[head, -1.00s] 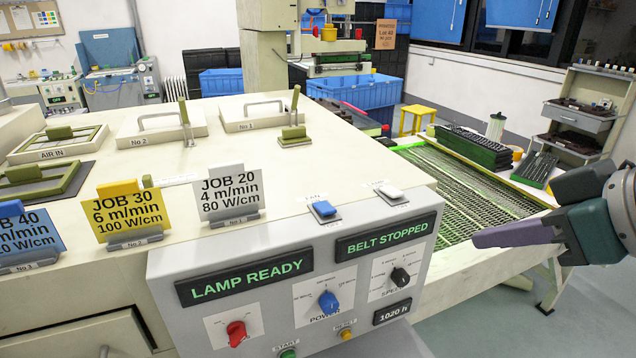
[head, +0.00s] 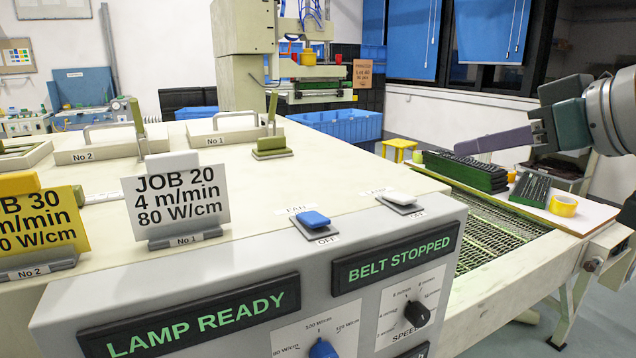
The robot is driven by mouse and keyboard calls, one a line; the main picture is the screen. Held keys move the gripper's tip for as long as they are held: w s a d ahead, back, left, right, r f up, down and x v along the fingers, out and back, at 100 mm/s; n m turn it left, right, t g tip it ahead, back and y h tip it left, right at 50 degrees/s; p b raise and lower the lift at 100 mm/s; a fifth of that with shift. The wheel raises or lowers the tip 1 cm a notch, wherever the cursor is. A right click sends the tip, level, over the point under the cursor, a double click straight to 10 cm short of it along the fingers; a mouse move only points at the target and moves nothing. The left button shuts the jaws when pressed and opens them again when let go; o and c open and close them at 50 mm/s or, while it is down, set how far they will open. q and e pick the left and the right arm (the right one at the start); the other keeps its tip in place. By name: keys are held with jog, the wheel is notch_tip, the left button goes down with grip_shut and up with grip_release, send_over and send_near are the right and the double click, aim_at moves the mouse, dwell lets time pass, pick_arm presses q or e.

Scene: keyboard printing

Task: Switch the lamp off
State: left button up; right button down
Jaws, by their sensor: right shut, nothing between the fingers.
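The white lamp switch (head: 400,198) sits on the top edge of the grey control panel, to the right of the blue fan switch (head: 315,219). The small print beside the lamp switch is too small to read surely. The display (head: 190,318) reads LAMP READY, and the other display (head: 397,257) reads BELT STOPPED. My right gripper (head: 468,147) is shut and empty. It is in the air over the belt side, to the right of the lamp switch and apart from it, pointing left. My left gripper is out of view.
Job cards, white (head: 176,203) and yellow (head: 40,232), stand on the cream housing left of the switches. Dials, including the black speed knob (head: 416,314), are on the panel front. The mesh belt (head: 490,240) lies to the right. Air above the switches is clear.

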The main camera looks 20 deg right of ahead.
send_over(413, 199)
notch_tip(413, 199, down, 4)
jog(key=shift+s+r+p, duration=0.1)
jog(key=shift+s+p, duration=0.05)
jog(key=shift+p, duration=0.25)
jog(key=f, duration=0.3)
jog(key=shift+s+f+p, duration=0.25)
jog(key=shift+s+p, duration=0.05)
jog(key=shift+f, duration=0.4)
jog(key=shift+f, duration=0.1)
jog(key=f+b, duration=0.1)
jog(key=t+b, duration=0.1)
jog(key=shift+s+f+b, duration=0.2)
jog(key=shift+f+b, duration=0.1)
jog(key=shift+f, duration=0.05)
jog(key=shift+d+r, duration=0.1)
jog(key=shift+r, duration=0.15)
jog(key=r+p, duration=0.4)
jog(key=shift+s+r+p, duration=0.25)
jog(key=shift+r+p, duration=0.05)
jog(key=shift+p, duration=0.1)
jog(key=s, duration=1)
jog(key=shift+d+b, duration=0.4)
jog(key=shift+b, duration=0.05)
